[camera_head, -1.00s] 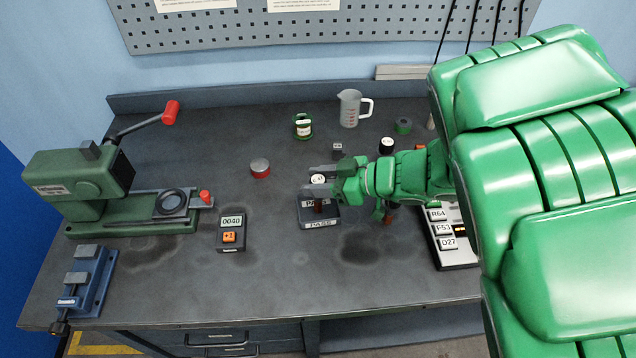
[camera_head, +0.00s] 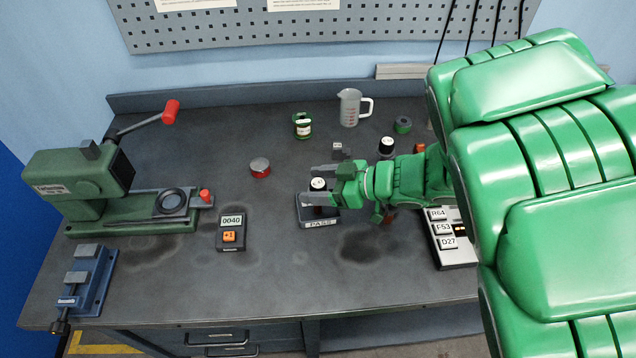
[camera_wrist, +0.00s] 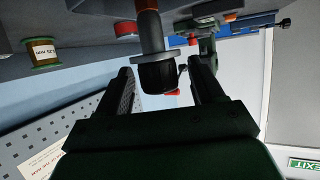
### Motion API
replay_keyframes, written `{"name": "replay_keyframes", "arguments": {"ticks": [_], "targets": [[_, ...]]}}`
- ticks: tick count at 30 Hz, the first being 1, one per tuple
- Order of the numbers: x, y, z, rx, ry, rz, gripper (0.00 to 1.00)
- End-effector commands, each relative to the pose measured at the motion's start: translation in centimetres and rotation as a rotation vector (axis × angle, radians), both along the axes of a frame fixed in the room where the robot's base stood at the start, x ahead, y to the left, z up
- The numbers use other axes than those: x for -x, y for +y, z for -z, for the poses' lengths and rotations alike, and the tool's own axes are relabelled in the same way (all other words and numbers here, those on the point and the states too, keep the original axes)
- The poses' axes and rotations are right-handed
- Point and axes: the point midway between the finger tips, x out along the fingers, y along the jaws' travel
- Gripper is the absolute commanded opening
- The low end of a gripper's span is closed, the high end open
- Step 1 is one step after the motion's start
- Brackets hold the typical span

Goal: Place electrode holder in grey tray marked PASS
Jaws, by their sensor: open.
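The electrode holder (camera_head: 318,183) has a pale round top and stands between my fingers, over the tray. In the wrist view its dark head and brownish stem (camera_wrist: 150,30) show between the two fingers, with gaps on both sides. The grey tray marked PASS (camera_head: 320,223) sits mid-bench, and its label faces front. The holder appears upright in it, but a finger hides its lower part and foot. My gripper (camera_head: 312,184) is open around the holder, coming from the right; it also shows in the wrist view (camera_wrist: 162,82).
A counter (camera_head: 231,243) is left of the tray, and a red-and-grey tin (camera_head: 260,168) behind it. A small grey block (camera_head: 338,150) and a dark, white-topped piece (camera_head: 386,146) stand close behind my gripper. A labelled rack (camera_head: 458,250) is at right. The bench front is clear.

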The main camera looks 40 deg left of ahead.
Motion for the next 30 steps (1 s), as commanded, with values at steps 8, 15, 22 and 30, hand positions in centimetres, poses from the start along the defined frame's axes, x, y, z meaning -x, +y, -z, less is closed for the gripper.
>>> {"name": "replay_keyframes", "arguments": {"ticks": [8, 15, 22, 30], "targets": [[-0.6, -1.2, -0.8, 0.0, -0.001, 0.002, 0.67], [-1.7, -3.7, -1.9, 0.0, -0.003, 0.002, 0.67], [-2.6, -6.1, -2.9, 0.002, -0.003, 0.002, 0.67], [-3.7, -8.5, -4.0, 0.002, -0.002, 0.002, 0.67]]}}
